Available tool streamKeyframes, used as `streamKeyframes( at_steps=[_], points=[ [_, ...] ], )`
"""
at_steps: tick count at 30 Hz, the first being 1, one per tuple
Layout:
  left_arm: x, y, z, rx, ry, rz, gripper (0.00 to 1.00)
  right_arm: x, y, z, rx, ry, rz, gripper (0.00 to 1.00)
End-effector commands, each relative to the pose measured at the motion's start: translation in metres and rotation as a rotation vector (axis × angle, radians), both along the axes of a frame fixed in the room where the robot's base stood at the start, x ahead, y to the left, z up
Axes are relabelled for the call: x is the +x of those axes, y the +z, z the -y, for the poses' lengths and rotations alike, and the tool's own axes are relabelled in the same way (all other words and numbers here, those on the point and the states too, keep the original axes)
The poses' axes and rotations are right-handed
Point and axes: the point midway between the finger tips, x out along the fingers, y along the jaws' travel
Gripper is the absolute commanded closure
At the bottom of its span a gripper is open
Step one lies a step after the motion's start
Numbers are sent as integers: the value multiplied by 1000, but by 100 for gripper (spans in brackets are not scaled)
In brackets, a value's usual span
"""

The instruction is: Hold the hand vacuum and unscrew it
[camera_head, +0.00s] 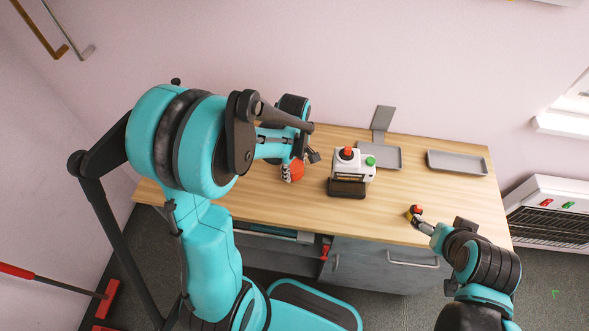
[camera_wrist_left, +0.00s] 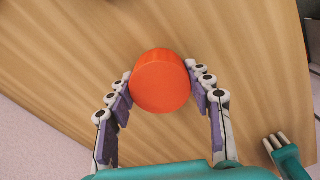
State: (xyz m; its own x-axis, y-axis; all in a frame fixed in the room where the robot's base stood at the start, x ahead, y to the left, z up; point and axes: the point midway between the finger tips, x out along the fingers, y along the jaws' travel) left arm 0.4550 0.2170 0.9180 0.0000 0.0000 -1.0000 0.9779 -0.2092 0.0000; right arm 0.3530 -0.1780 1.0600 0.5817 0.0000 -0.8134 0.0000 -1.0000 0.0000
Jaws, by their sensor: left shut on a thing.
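An orange-red round thing (camera_wrist_left: 160,80) with a flat top, perhaps the hand vacuum or a part of it, sits between the two fingers of my left gripper (camera_wrist_left: 160,95). The gripper is shut on it, with a finger on each side. In the head view the same thing (camera_head: 296,169) shows at the left part of the table, under my left gripper (camera_head: 291,173). My right gripper (camera_head: 418,218) is over the front right edge of the table, with small red and yellow bits at its tip. I cannot tell whether it is open or shut.
A white box with a red and a green button (camera_head: 352,164) stands on a dark base mid-table. Two grey trays (camera_head: 385,157) (camera_head: 458,163) lie at the back right. Grey drawers (camera_head: 385,266) are below.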

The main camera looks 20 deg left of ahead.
Motion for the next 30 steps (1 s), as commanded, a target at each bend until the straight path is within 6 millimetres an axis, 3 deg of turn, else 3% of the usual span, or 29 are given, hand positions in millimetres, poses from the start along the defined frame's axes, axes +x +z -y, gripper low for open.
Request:
streamKeyframes(
  at_steps=[11,12,14,15,25,30],
  points=[
    [0,-8,0,0,0,0,83,0,-5,0,0,0,0,23],
    [0,-9,0,0,0,0,46,0,-6,0,0,0,0,23],
    [0,-8,0,0,0,0,30,0,-5,0,0,0,0,23],
    [0,-8,0,0,0,0,28,0,-5,0,0,0,0,23],
    [0,-5,0,0,0,0,28,0,-2,0,0,0,0,23],
    [0,18,0,0,0,0,28,0,8,0,0,0,0,23]
  ],
)
